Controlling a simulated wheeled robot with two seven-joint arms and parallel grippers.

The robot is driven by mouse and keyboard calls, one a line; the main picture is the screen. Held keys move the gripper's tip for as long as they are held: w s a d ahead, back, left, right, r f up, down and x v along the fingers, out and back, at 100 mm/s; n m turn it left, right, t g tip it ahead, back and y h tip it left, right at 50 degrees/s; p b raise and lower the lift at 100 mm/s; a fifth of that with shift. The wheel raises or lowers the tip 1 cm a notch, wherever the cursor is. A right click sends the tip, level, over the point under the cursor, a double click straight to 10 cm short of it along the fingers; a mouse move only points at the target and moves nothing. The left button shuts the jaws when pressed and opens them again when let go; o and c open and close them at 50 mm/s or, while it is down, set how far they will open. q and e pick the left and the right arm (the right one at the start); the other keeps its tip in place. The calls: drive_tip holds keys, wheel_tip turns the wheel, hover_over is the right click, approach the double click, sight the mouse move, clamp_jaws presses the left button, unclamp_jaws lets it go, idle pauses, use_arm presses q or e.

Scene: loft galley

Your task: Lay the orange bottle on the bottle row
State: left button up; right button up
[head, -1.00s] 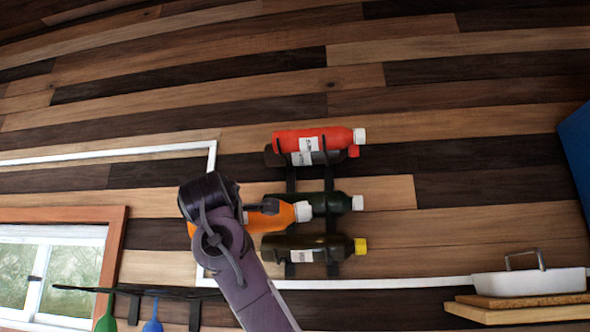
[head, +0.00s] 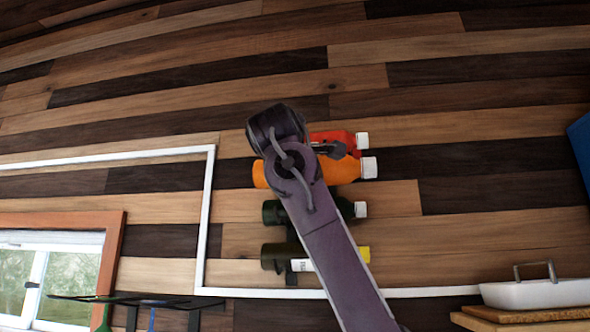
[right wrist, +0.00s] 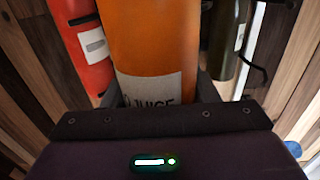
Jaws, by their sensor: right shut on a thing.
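My right gripper (head: 338,151) is shut on the orange bottle (head: 340,170), which lies level with its white cap to the right. In the right wrist view the bottle (right wrist: 150,40) fills the middle, its juice label close to the jaws. The bottle row (head: 290,277) is a dark rack on the plank wall, mostly hidden by my arm and the bottles. The orange bottle appears in front of it, between the red bottle (head: 340,138) above and the dark green bottle (head: 345,209) below. I cannot tell whether it touches the rack. My left gripper is out of view.
An olive bottle with a yellow cap (head: 362,254) lies lowest on the rack. A white dish (head: 540,293) stands on wooden boards at the lower right. A window (head: 45,270) and a dark shelf (head: 130,300) are at the lower left. The wall above is clear.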

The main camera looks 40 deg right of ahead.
drive_tip(key=f+p+x, duration=0.3)
drive_tip(key=x, duration=1)
idle(0.9)
drive_tip(key=shift+f, duration=0.1)
drive_tip(key=o, duration=1.4)
drive_tip(key=shift+s, duration=0.1)
